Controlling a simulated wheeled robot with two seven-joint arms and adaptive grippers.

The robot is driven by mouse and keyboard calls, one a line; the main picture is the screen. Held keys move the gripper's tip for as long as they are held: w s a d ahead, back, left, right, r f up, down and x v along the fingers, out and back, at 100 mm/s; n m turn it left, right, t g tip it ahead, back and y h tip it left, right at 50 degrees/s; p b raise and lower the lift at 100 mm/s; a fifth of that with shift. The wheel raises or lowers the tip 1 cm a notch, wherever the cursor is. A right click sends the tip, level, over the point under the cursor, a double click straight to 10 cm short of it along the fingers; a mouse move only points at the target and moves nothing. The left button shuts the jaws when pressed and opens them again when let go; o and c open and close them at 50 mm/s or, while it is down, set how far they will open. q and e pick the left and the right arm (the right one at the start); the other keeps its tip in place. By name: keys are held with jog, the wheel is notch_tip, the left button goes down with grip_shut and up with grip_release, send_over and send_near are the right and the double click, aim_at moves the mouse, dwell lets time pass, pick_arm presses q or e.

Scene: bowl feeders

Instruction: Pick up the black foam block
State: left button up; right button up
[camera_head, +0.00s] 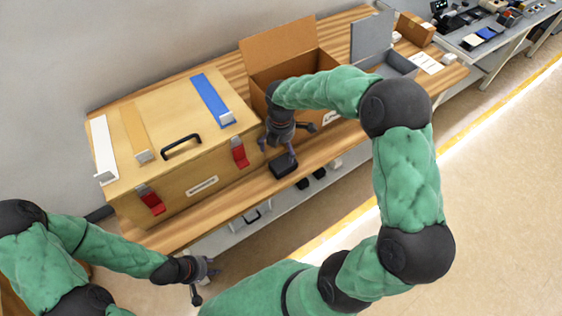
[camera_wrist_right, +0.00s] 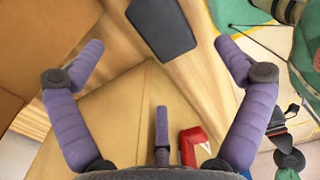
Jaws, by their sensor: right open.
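The black foam block (camera_head: 283,165) lies on the wooden table near its front edge, just right of the big wooden box. My right gripper (camera_head: 286,142) is above and just behind it, with fingers spread and nothing between them. In the right wrist view the block (camera_wrist_right: 162,25) shows at the top, between the two spread purple finger tips and apart from them. My left gripper (camera_head: 204,280) is low at the left, in front of the table, open and empty.
The wooden box (camera_head: 180,150) with red latches (camera_head: 240,152) and a black handle stands to the left. An open brown carton (camera_head: 292,66) is behind my right gripper. A grey open box (camera_head: 390,65) stands farther right. Dark items sit on a shelf below the table edge.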

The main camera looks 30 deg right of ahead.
aim_at(281, 159)
notch_tip(281, 159, down, 4)
jog(key=shift+b, duration=0.45)
jog(key=shift+w+d+f+b, duration=0.15)
jog(key=shift+f+b, duration=0.4)
jog(key=shift+f, duration=0.8)
jog(key=shift+w+d+f+b, duration=0.1)
jog(key=shift+f+b, duration=0.4)
jog(key=shift+f, duration=0.85)
jog(key=c, duration=0.8)
